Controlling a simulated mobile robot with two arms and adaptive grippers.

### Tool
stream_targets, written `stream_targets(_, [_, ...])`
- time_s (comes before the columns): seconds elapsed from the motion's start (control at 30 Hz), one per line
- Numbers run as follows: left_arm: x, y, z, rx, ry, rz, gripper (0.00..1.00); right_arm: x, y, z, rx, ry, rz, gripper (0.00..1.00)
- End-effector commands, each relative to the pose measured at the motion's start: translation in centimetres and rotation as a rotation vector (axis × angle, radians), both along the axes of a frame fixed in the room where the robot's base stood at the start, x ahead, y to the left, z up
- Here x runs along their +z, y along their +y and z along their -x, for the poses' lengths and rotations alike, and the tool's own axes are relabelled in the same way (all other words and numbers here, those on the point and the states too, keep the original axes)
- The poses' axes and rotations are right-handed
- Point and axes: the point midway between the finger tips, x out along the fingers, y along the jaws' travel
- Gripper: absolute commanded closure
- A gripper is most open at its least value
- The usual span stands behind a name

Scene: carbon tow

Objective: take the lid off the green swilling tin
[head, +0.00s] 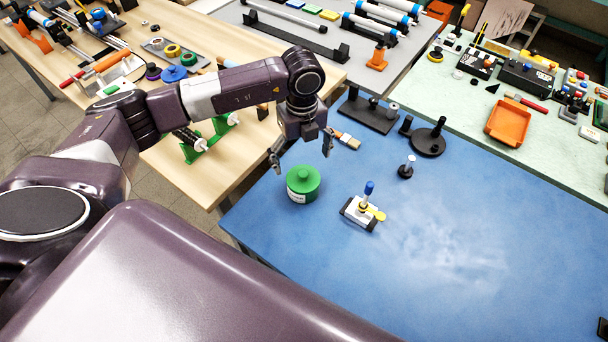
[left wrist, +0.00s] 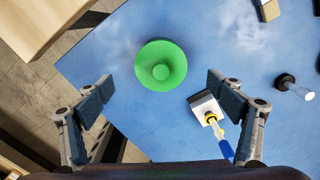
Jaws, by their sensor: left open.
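The green swilling tin (head: 302,188) stands upright on the blue table, near its left edge. Its green lid (head: 303,176) with a round knob on top is on it. In the left wrist view the lid (left wrist: 161,66) is seen from above, beyond the fingertips and about midway between them. My left gripper (head: 301,150) is open and empty, above and slightly behind the tin, with its fingers apart and not touching it. It also shows in the left wrist view (left wrist: 152,88). My right gripper is in neither view.
A small white block holder with a blue-handled tool (head: 360,208) stands close to the right of the tin. A brush (head: 347,140) and black stands (head: 428,141) lie farther back. A wooden table (head: 190,175) adjoins at left.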

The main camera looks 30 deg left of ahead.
Motion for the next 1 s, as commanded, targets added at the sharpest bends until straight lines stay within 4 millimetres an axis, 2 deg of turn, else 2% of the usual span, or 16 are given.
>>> stream_targets(0.27, [-3.0,-0.6,0.5,-0.003,0.004,0.002,0.14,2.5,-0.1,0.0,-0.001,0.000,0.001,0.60])
stream_targets(0.4, [-4.9,-0.6,0.4,0.000,0.002,0.004,0.14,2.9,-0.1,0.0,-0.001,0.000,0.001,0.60])
stream_targets(0.7, [-5.6,-0.6,0.3,-0.003,-0.001,0.005,0.14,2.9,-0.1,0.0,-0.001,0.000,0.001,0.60])
stream_targets(1.0, [-5.6,-0.6,0.3,-0.003,-0.001,0.005,0.45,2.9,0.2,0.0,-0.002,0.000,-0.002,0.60])
